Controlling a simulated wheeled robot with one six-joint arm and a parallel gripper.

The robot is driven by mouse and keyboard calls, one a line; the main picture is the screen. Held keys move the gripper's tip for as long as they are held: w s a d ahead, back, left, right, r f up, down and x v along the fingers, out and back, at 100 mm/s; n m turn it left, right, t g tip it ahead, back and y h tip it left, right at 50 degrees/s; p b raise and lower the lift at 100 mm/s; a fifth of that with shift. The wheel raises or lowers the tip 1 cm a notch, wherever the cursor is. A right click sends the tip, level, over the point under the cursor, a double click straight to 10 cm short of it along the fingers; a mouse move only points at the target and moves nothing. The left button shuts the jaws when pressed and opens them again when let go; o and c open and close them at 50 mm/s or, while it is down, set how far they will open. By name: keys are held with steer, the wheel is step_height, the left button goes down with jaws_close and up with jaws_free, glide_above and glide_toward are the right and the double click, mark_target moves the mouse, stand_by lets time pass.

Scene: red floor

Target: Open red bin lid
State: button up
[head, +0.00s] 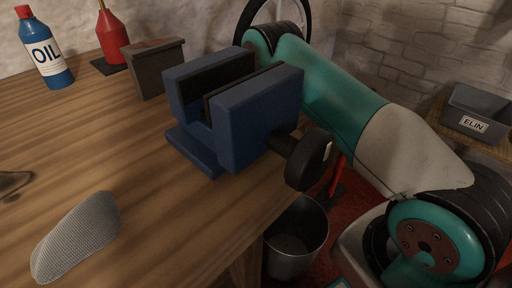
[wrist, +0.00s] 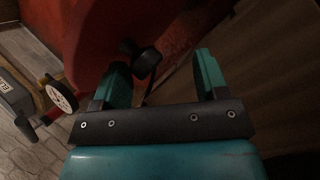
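No red bin lid can be made out for sure. In the wrist view a large red surface (wrist: 95,28) fills the upper part; I cannot tell whether it is a lid or the floor. A dark rounded piece (wrist: 147,64) shows against it, between the teal fingers of my gripper (wrist: 165,75). The fingers are spread apart with nothing visibly held; whether they touch the dark piece is unclear. In the head view my arm hides the gripper. A grey metal bin (head: 296,240) stands open on the floor beside the bench.
The wooden bench (head: 150,210) carries a blue vise (head: 245,120), an oil bottle (head: 45,50) and a grey mesh piece (head: 77,235). A grey ELIN crate (head: 478,112) is at right. A wheel with a pale hub (wrist: 61,96) is left in the wrist view.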

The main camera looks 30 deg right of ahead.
steer(key=shift+s+d+f, duration=0.25)
steer(key=shift+s+f, duration=0.25)
steer(key=p+v, duration=0.1)
steer(key=v, duration=0.7)
steer(key=shift+w+r, duration=0.2)
steer(key=shift+r, duration=0.05)
